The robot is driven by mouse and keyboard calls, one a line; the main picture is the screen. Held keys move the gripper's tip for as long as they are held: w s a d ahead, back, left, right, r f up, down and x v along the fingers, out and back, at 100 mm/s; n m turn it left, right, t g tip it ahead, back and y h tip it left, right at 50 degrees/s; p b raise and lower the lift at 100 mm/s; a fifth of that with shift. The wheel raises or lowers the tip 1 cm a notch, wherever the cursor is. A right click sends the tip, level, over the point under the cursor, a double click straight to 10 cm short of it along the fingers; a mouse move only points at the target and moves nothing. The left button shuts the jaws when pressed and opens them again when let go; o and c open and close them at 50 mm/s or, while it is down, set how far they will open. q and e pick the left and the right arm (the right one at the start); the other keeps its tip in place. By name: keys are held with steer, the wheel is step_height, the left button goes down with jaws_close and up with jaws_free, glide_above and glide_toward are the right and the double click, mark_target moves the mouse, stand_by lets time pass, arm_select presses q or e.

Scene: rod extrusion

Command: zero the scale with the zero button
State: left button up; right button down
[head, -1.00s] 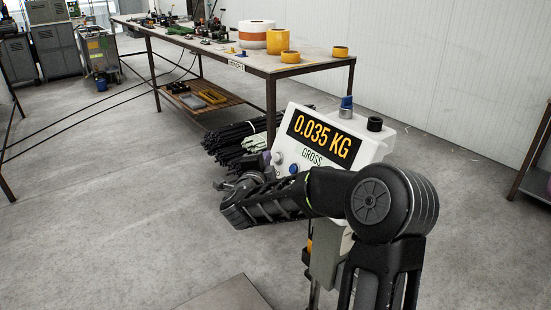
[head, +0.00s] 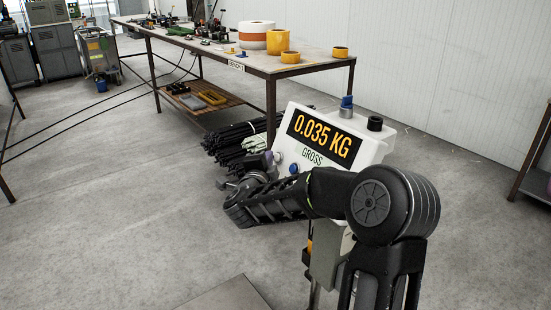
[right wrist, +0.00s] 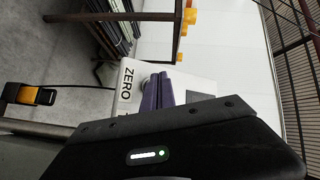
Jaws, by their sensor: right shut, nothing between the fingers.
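The scale's white indicator box (head: 372,147) stands in the middle of the head view. Its display (head: 324,136) reads 0.035 KG, with GROSS printed below. A grey round button (head: 278,156) and a blue button (head: 293,169) sit at its lower left. My right gripper (head: 269,161) is shut and empty at the panel's lower-left edge. In the right wrist view its purple fingers (right wrist: 158,92) are together in front of the panel, beside the ZERO label (right wrist: 128,76). They hide the area beside that label; I cannot tell whether they touch a button. My left gripper is not visible.
A knob (head: 346,104) and a black cap (head: 375,123) stand on top of the box. A long bench (head: 300,67) with yellow and white rolls stands behind it. Black rods (head: 235,141) lie behind the gripper. The floor to the left is mostly clear.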

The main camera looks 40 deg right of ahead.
steer(key=shift+d+f+b, duration=0.2)
steer(key=shift+d+b, duration=0.1)
steer(key=shift+d, duration=0.2)
stand_by(0.7)
steer(key=shift+a+r, duration=0.1)
steer(key=shift+a, duration=0.05)
steer(key=shift+a+r, duration=0.3)
steer(key=shift+a, duration=0.4)
steer(key=shift+a, duration=0.1)
steer(key=a, duration=0.1)
steer(key=a+r+p, duration=0.1)
steer(key=a, duration=0.1)
steer(key=a+r, duration=0.1)
steer(key=shift+w+a, duration=0.2)
steer(key=shift+w, duration=0.05)
stand_by(0.8)
